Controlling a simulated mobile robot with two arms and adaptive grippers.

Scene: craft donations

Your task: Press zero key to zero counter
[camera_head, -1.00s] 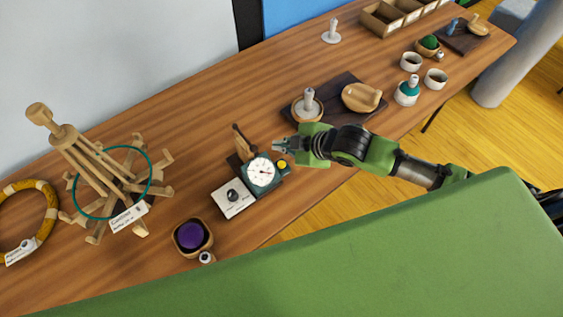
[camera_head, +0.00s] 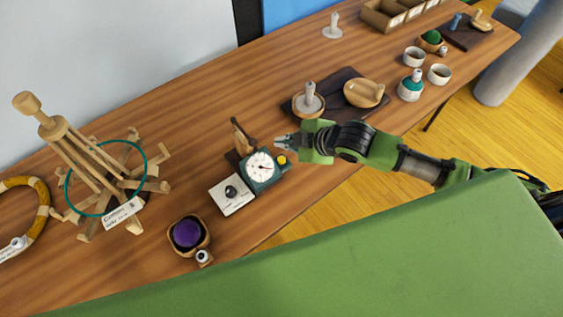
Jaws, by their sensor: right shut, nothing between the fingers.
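The counter (camera_head: 264,182) is a small dark teal box with a round white dial (camera_head: 261,166), standing near the table's front edge. A yellow round key (camera_head: 281,160) sits at its right side; I take this for the zero key, but no label on it is readable. A white plate with a black knob (camera_head: 232,192) adjoins the counter at its lower left. My right gripper (camera_head: 282,141) is shut and empty, its fingertips just above the yellow key in the picture. I cannot tell if they touch anything. My left gripper is not in view.
A wooden yarn winder (camera_head: 75,148) with a teal ring stands at left. A dark board (camera_head: 345,80) with wooden dishes lies behind my gripper. A green surface (camera_head: 400,260) fills the foreground.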

